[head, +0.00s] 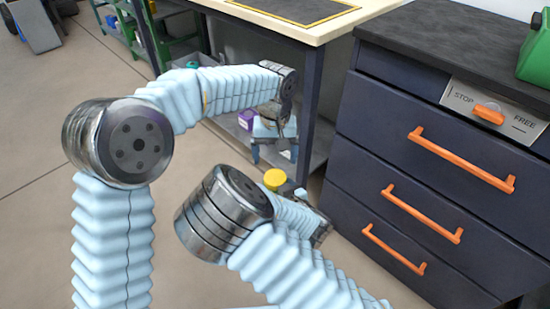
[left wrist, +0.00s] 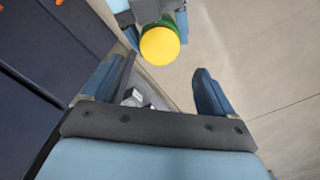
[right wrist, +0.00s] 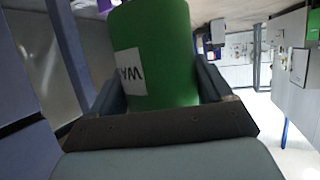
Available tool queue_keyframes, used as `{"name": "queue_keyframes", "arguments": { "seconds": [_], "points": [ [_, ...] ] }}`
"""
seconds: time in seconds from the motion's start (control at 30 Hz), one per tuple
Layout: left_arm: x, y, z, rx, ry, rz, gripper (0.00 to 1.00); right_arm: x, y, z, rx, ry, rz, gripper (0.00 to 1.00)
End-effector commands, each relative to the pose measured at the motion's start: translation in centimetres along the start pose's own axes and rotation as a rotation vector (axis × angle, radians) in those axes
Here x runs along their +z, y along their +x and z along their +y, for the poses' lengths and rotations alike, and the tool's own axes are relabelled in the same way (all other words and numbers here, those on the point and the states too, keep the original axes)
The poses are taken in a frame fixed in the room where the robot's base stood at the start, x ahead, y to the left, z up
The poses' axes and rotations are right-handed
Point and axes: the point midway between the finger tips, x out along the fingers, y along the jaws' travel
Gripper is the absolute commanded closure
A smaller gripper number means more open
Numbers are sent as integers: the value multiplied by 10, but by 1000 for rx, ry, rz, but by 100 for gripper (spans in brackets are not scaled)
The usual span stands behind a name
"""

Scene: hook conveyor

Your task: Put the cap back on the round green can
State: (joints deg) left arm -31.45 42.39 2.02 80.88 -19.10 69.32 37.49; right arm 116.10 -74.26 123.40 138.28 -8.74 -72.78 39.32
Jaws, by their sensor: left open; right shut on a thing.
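The round green can (right wrist: 160,50) with a white label is between the fingers of my right gripper (right wrist: 158,85), which is shut on it. A yellow cap (left wrist: 160,45) covers the can's end in the left wrist view, with a green edge showing behind it. I cannot tell how firmly it sits. In the head view the yellow cap (head: 274,179) shows beside my right arm, which hides most of the can. My left gripper (head: 275,148) is open and empty, its fingers pointing down above and behind the cap. The left wrist view shows the cap beyond its spread fingertips (left wrist: 160,78).
A dark cabinet with orange handles (head: 460,160) stands at the right, with a STOP/FREE lever (head: 488,114) above. A table (head: 310,32) with a lower shelf (head: 318,150) is behind the grippers. A purple item (head: 246,119) is by the shelf.

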Motion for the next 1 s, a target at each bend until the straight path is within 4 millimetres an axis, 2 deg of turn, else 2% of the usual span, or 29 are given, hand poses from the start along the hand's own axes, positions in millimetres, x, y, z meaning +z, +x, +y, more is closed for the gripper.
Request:
{"name": "queue_keyframes", "arguments": {
  "seconds": [0.27, 0.7, 1.0],
  "points": [
    [0, 7, 0, -1, 1, 0, 13, -1, 0, 0, 0, 0, 2, 100],
    [0, 69, 0, -2, 3, -1, 13, -1, 0, 0, 0, 0, 2, 100],
    [0, 81, 0, 0, 2, 0, 13, -1, 0, 0, 0, 0, 2, 100]
  ]
}}
